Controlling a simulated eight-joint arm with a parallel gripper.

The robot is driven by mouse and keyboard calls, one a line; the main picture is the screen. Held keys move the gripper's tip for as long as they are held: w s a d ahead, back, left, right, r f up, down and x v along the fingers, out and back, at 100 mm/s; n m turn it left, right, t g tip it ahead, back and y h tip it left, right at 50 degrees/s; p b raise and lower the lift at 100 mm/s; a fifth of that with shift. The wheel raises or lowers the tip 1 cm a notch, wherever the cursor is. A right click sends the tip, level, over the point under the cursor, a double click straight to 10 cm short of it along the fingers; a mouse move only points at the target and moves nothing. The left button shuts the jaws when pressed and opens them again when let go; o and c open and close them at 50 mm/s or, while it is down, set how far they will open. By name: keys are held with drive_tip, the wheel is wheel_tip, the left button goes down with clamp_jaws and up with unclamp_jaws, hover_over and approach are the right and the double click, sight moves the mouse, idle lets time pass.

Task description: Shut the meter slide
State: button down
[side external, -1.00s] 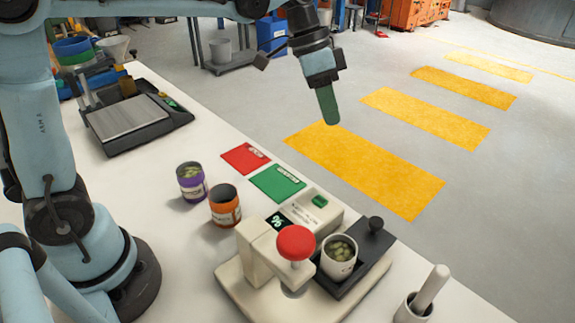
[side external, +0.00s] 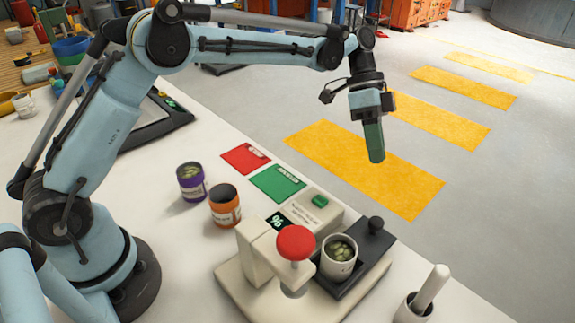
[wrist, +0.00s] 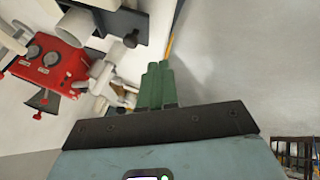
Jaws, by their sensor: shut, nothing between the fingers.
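The meter is a cream device (side external: 250,285) with a red round knob on top and a small lit display, at the lower middle of the side view. Its dark slide (side external: 378,250) sticks out to the right, with a black knob (side external: 376,224) at its far end. A white cup of green pieces (side external: 339,258) sits in the slide. My gripper (side external: 376,158) is shut and empty, pointing down, in the air above and beyond the black knob, apart from it. In the wrist view its green fingers (wrist: 155,85) are together.
An orange jar (side external: 225,207) and a purple jar (side external: 191,183) stand left of the meter. Green (side external: 277,184) and red (side external: 245,158) cards lie behind them. A mortar with a pestle (side external: 425,298) is at the lower right. Open floor lies beyond the bench edge.

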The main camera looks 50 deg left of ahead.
sight(343, 245)
drive_tip(key=s+d+f, duration=0.1)
drive_tip(key=f, duration=0.1)
drive_tip(key=s+d+f, duration=0.1)
drive_tip(key=d, duration=0.1)
drive_tip(key=s+d+f, duration=0.1)
drive_tip(key=s+f, duration=0.1)
drive_tip(key=shift+d+f, duration=0.3)
drive_tip(key=shift+s+d+f, duration=0.1)
drive_tip(key=shift+s+d, duration=0.2)
drive_tip(key=shift+s, duration=0.25)
drive_tip(key=s, duration=1)
drive_tip(key=shift+s, duration=0.25)
